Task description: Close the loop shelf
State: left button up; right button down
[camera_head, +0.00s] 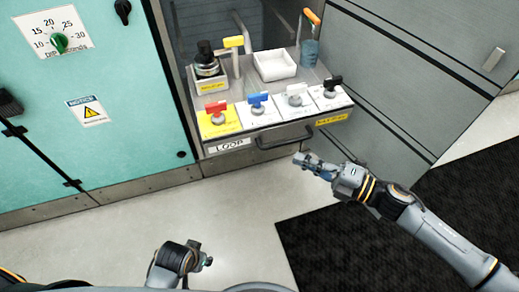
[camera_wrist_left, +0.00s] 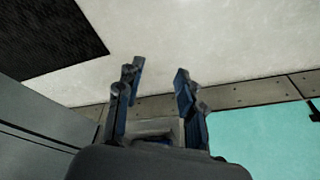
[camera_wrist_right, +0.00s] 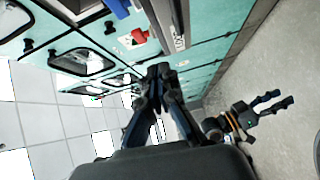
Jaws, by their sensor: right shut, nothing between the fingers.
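The loop shelf (camera_head: 262,133) sticks out of the cabinet in the head view, with a "LOOP" label (camera_head: 230,146) on its front and a dark handle (camera_head: 284,138). My right gripper (camera_head: 301,158) is shut and empty, just in front of and below the handle's right end, apart from it in the picture. Its closed fingers (camera_wrist_right: 158,72) show in the right wrist view. My left gripper (camera_head: 206,262) is low over the floor, away from the shelf. The left wrist view shows its fingers (camera_wrist_left: 160,68) apart, with nothing between them.
The shelf carries red (camera_head: 216,107), blue (camera_head: 258,99), white (camera_head: 295,95) and black (camera_head: 332,84) valve handles, a white tray (camera_head: 275,65) and an orange-handled tool (camera_head: 312,18). A teal cabinet (camera_head: 110,145) stands left, a grey panel (camera_head: 410,90) right. Floor in front is clear.

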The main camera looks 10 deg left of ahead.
aim_at(259, 146)
jog(key=shift+n+g, duration=0.5)
jog(key=x, duration=0.6)
jog(key=s+r+x, duration=0.1)
jog(key=x, duration=0.3)
jog(key=shift+s+a, duration=0.1)
jog(key=shift+a, duration=0.2)
pick_arm(q)
jog(key=shift+w+r+b, duration=0.25)
jog(key=shift+r+b, duration=0.05)
jog(key=shift+r, duration=0.95)
pick_arm(e)
jog(key=shift+w+a+f, duration=0.1)
jog(key=shift+w+a, duration=0.2)
jog(key=shift+w, duration=0.35)
jog(key=shift+w+a+r, duration=0.1)
jog(key=shift+w+a, duration=0.15)
jog(key=shift+w, duration=0.35)
jog(key=shift+w+a+f, duration=0.1)
jog(key=shift+w+a, duration=0.2)
jog(key=shift+w, duration=0.35)
